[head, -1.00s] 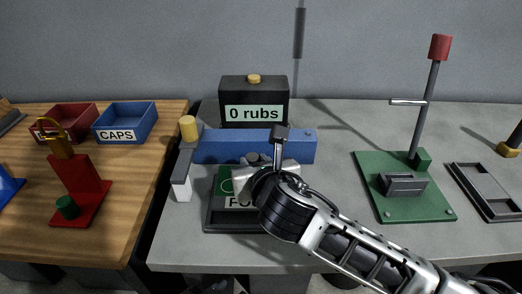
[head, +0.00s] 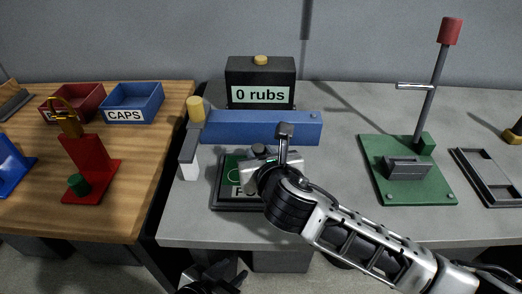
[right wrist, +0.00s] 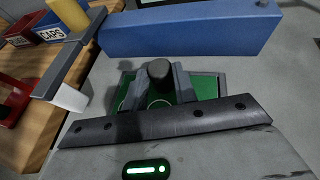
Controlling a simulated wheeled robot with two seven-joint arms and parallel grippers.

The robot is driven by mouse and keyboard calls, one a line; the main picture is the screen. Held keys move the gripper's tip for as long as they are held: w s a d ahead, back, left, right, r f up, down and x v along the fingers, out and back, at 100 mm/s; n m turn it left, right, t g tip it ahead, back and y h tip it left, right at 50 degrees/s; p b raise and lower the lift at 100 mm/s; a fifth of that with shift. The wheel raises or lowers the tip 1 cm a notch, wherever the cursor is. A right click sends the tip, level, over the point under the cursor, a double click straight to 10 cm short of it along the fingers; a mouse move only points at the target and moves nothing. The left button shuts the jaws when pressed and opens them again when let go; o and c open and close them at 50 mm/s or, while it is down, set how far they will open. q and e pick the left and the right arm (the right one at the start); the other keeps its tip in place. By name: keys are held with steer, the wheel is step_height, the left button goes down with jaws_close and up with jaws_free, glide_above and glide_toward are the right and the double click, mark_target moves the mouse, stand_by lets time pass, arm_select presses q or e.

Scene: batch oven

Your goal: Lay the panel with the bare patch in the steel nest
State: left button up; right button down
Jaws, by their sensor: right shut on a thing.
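A green panel (head: 229,166) with pale circle marks and partly hidden lettering lies in a dark rimmed tray (head: 216,203) at the middle of the grey bench. My right gripper (head: 262,161) is over it, shut on a dark round knob (right wrist: 159,71). In the right wrist view the fingers stand on both sides of the knob, with the green panel (right wrist: 207,85) below. Whether the knob belongs to the panel I cannot tell. A bare patch is not visible. An empty grey frame (head: 462,165) lies at the right. My left gripper (head: 215,275) is low, in front of the bench.
A blue beam (head: 265,127) and a "0 rubs" counter box (head: 260,75) stand behind the tray. A grey arm with a white pad (head: 190,168) is left of it. A green lever press (head: 385,195) stands at the right. The wooden table (head: 125,190) holds bins and a red stand.

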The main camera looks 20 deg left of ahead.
steer(key=shift+f, duration=0.25)
stand_by(0.4)
steer(key=c, duration=1.1)
jaws_free()
steer(key=shift+o, duration=0.3)
steer(key=shift+f, duration=0.1)
steer(key=v, duration=1.6)
